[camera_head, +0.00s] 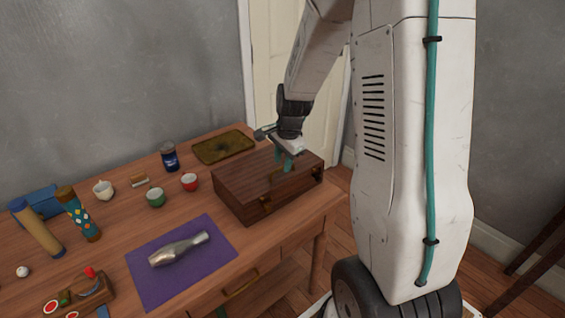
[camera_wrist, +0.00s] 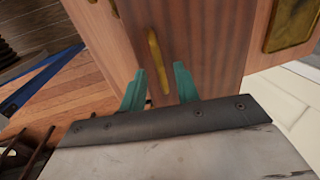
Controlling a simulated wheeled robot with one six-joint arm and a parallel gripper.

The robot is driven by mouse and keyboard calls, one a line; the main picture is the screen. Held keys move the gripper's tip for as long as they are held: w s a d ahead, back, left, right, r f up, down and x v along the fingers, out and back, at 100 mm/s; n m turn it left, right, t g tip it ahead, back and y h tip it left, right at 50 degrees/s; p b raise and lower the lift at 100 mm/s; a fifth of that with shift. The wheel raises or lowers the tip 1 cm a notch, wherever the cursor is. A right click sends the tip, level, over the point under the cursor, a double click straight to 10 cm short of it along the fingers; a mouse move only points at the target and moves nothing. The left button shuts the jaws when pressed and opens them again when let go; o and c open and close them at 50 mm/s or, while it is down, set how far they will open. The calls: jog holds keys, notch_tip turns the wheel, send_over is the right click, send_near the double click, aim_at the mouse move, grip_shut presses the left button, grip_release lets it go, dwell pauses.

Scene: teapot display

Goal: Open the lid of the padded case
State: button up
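The padded case is a dark brown wooden box (camera_head: 241,180) with brass fittings, standing shut at the table's right end in the head view. Its wooden surface (camera_wrist: 208,40) fills the upper middle of the wrist view. A slim brass handle (camera_wrist: 155,55) on it shows there. My gripper (camera_head: 284,163) is over the top of the case, its teal fingers pointing down. In the wrist view my gripper (camera_wrist: 158,88) has its fingers apart, one on each side of the handle's near end. Whether they touch the handle or wood is unclear.
A purple mat (camera_head: 215,254) with a metal vase-like object (camera_head: 178,250) lies left of the case. A dark tray (camera_head: 223,147) is behind it.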

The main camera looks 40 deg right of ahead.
jog(key=shift+w+f, duration=0.1)
jog(key=shift+f, duration=0.5)
jog(key=shift+c, duration=0.3)
grip_shut()
jog(key=shift+r, duration=0.15)
